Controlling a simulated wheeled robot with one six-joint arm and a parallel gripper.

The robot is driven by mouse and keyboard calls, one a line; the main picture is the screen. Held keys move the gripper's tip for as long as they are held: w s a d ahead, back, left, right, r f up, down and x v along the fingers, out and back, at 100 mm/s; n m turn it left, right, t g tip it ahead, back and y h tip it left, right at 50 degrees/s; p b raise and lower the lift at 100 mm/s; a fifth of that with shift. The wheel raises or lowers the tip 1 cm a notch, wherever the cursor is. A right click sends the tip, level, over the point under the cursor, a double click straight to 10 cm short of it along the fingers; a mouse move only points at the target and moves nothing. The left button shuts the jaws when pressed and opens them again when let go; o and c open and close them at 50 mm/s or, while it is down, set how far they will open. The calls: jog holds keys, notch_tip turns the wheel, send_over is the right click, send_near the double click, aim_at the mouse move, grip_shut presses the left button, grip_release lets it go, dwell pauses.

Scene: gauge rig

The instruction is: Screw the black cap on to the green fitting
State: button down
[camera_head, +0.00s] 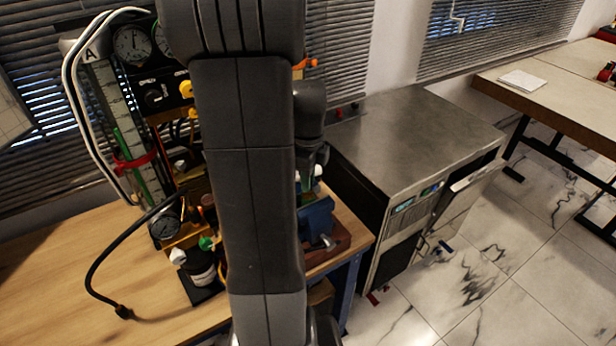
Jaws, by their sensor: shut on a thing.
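My gripper (312,160) shows just right of my dark grey arm, pointing down, with its fingers shut. Between its fingertips it holds a small dark thing that looks like the black cap, though it blends with the fingers and is partly hidden by my arm. Just below is the green fitting (308,183), with a pale part beside it. It sits above the blue vise (317,218). I cannot tell whether cap and fitting touch.
A gauge rig with dials (132,42) and a black hose (96,262) stands left of my arm on the wooden bench (55,265). A grey metal cabinet (415,120) stands close on the right. My arm hides the middle.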

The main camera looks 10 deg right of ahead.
jog(key=c, duration=0.9)
grip_release()
jog(key=shift+r, duration=0.1)
notch_tip(320, 180, up, 14)
jog(key=shift+f+b, duration=0.15)
jog(key=shift+b, duration=0.35)
